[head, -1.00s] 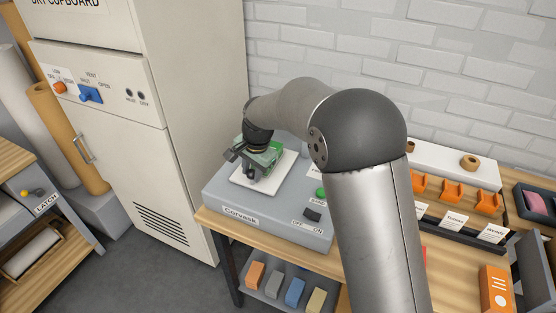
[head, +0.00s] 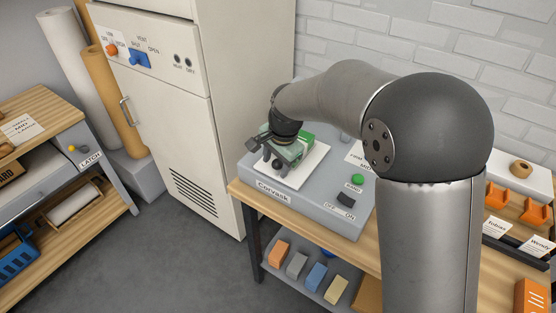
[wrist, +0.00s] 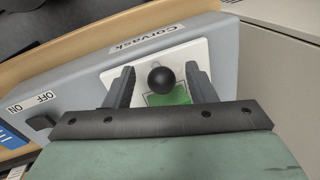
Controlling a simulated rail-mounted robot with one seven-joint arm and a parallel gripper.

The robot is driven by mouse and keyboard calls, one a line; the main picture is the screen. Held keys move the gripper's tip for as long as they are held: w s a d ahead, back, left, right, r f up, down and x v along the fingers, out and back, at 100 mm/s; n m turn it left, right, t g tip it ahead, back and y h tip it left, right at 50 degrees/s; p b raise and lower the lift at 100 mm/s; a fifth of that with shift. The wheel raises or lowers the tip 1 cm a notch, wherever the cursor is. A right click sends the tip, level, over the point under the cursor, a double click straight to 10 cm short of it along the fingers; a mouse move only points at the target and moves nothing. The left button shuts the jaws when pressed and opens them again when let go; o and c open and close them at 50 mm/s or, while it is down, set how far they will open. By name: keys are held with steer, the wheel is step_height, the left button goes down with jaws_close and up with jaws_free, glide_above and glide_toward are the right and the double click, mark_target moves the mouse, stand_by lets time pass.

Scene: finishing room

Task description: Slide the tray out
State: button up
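My gripper (head: 272,155) is over the white plate (head: 310,173) on the grey Corvask machine (head: 322,212). In the wrist view my gripper (wrist: 162,88) is open, with its fingers on either side of a black ball knob (wrist: 161,80). Gaps show between the knob and both fingers. A green patch (wrist: 170,97) lies on the white plate below the knob. At the left, a flat grey piece (head: 42,178) sits under a wooden bench top, beside a panel labelled LATCH (head: 92,160). It may be the tray; I cannot tell for certain.
A tall cream cupboard (head: 180,130) with a handle stands between the left bench and the machine's table (head: 240,190). Coloured blocks (head: 317,276) lie on a shelf below. A blue crate (head: 18,255) is at the lower left. The grey floor between is clear.

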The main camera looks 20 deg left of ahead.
steer(key=shift+w, duration=0.15)
steer(key=shift+d+r, duration=0.1)
steer(key=shift+r, duration=0.15)
step_height(320, 180, up, 16)
steer(key=s+d+b, duration=0.1)
steer(key=d, duration=0.2)
steer(key=shift+s+r, duration=0.2)
steer(key=shift+r, duration=0.05)
steer(key=s+d+f+n+h, duration=0.1)
steer(key=s+d+f, duration=0.2)
steer(key=d, duration=0.6)
steer(key=s+d+f+n, duration=0.15)
steer(key=s+d, duration=0.25)
steer(key=d, duration=0.5)
steer(key=s+d+f+n+h, duration=0.1)
steer(key=s+d+f+n, duration=0.2)
steer(key=s+d+f, duration=0.6)
steer(key=s+d, duration=0.3)
steer(key=s, duration=0.2)
steer(key=shift+d+f+g, duration=0.15)
steer(key=shift+f+g, duration=0.15)
steer(key=shift+f, duration=0.05)
